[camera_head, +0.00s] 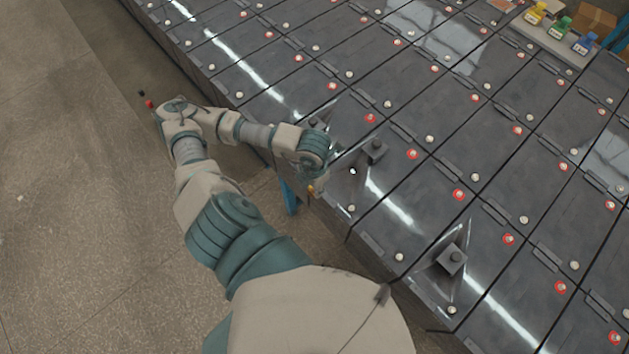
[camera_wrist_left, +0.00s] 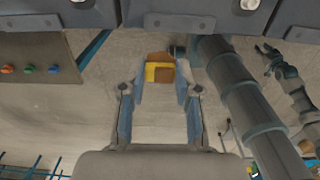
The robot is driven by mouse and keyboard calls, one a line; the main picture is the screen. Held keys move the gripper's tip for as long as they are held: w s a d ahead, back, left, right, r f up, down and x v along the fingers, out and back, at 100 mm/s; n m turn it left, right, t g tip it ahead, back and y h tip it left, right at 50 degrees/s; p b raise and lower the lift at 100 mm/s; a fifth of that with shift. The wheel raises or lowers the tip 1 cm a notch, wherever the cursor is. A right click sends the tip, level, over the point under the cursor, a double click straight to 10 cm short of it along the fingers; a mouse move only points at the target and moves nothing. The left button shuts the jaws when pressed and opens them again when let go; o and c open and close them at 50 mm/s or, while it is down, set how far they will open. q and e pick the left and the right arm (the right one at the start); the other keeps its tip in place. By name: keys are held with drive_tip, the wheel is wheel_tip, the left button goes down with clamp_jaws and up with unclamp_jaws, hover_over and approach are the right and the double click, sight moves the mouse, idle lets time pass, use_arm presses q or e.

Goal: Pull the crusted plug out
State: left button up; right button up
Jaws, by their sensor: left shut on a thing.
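A small yellow plug with a brown crusted part (camera_wrist_left: 160,73) shows between the fingers of my left gripper (camera_wrist_left: 160,90) in the left wrist view. The gripper is shut on it. In that view the plug is below the battery edge, with floor behind it. In the head view my left arm bends back to the right at the front edge of the battery rows, and a small bit of yellow (camera_head: 310,188) shows below its wrist; the fingers are mostly hidden there. A distant claw-like end of an arm (camera_wrist_left: 270,60) shows small in the left wrist view, probably my right gripper.
Battery rows (camera_head: 440,120) with red-ringed and pale terminals fill the right. Yellow, green and blue bottles (camera_head: 560,28) stand on a tray at the far right. The floor at left is mostly clear.

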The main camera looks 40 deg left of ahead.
use_arm(q)
drive_tip(key=shift+o, duration=1.1)
drive_tip(key=c, duration=0.4)
drive_tip(key=shift+c, duration=0.5)
drive_tip(key=shift+r, duration=0.6)
drive_tip(key=shift+r, duration=0.15)
drive_tip(key=shift+r+p, duration=0.85)
drive_tip(key=shift+r, duration=0.25)
drive_tip(key=shift+r+p, duration=1.1)
drive_tip(key=shift+r, duration=0.15)
